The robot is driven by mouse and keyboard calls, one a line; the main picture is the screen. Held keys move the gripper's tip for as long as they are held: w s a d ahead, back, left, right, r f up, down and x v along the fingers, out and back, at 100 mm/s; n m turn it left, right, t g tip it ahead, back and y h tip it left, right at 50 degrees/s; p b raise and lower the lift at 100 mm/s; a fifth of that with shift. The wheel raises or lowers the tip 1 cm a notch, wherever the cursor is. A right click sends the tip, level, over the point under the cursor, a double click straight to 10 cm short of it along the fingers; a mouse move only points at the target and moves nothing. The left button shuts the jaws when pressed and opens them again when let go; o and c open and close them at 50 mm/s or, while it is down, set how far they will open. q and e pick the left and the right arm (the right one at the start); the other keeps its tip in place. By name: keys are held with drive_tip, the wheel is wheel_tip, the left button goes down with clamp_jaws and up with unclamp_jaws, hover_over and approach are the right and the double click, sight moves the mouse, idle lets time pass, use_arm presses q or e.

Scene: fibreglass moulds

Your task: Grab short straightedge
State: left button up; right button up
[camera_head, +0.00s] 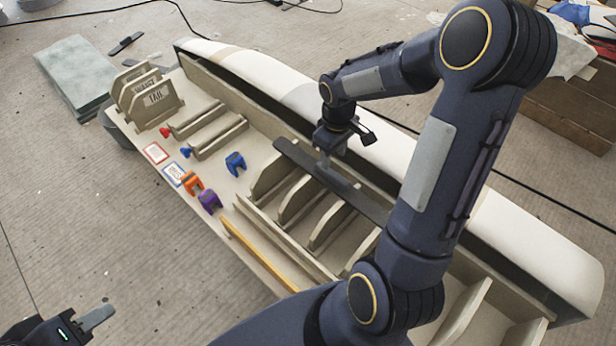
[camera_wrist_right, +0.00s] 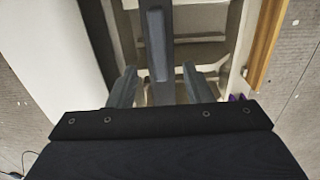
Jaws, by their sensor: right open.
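A dark flat bar, which looks like the short straightedge (camera_head: 294,153), lies across the ribs of the mould (camera_head: 362,236). A raised grey grip (camera_head: 338,178) runs along its middle. My right gripper (camera_head: 325,160) points down at the bar, close to this grip. In the right wrist view, its two fingers (camera_wrist_right: 157,88) are open, one on each side of the bar (camera_wrist_right: 160,94), with the grip (camera_wrist_right: 157,45) ahead between them. Contact cannot be told. My left gripper (camera_head: 98,317) is at the lower left, far from the bar; only one grey finger shows clearly.
The mould's pale curved shell (camera_head: 300,95) runs along the back. Labelled upright plates (camera_head: 156,98) stand at the left end. My right arm hides part of the mould.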

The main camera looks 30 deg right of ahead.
sight(333, 173)
wheel_tip(333, 173, down, 8)
drive_tip(key=shift+d+r+b, duration=0.1)
drive_tip(key=shift+r+b, duration=0.05)
drive_tip(key=shift+b, duration=0.3)
clamp_jaws()
